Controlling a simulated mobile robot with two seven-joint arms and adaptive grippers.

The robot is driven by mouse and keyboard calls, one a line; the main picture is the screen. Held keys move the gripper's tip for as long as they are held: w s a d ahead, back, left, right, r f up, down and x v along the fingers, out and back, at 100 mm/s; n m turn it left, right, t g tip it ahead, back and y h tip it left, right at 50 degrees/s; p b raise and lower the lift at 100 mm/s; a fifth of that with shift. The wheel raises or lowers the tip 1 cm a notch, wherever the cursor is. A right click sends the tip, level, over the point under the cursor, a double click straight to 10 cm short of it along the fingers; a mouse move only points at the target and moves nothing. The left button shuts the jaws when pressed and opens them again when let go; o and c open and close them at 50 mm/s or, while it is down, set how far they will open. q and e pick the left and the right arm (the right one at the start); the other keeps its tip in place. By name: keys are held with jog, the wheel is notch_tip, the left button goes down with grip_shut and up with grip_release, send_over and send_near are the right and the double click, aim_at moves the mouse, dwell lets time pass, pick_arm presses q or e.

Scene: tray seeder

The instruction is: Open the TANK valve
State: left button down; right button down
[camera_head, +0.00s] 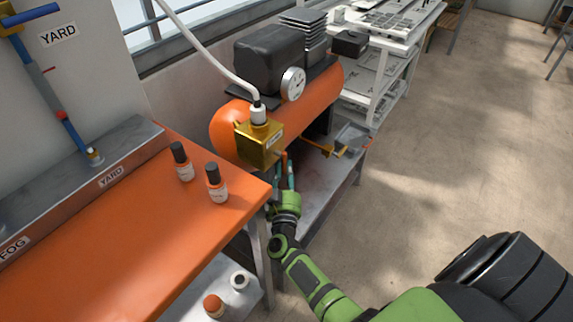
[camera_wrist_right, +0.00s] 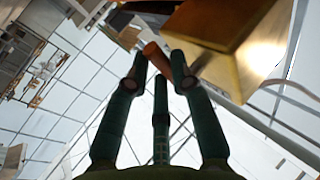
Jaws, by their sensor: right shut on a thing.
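A brass block (camera_head: 258,146) with a small label, too small to read, sits in front of the orange compressor tank (camera_head: 232,117). A white hose enters its top. An orange-brown lever (camera_head: 284,158) shows just below and right of it. My right gripper (camera_head: 286,172) is below the block, with its teal fingers pointing up. In the right wrist view the fingertips (camera_wrist_right: 157,62) are closed around the end of the orange-brown lever, and the brass block (camera_wrist_right: 235,38) hangs close beside them. Which part carries the TANK name cannot be read. My left gripper is not in view.
An orange bench (camera_head: 110,245) with two dark-capped bottles is at left. Its front leg (camera_head: 261,246) stands close to my right arm. A white shelf (camera_head: 398,60) stands behind.

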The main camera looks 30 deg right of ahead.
jog(key=c, duration=1.3)
grip_release()
jog(key=shift+a, duration=0.1)
jog(key=shift+c, duration=0.2)
jog(key=shift+s, duration=0.1)
jog(key=r+v, duration=0.1)
jog(key=v, duration=0.6)
jog(key=shift+s+a+f, duration=0.3)
jog(key=shift+s+f, duration=0.1)
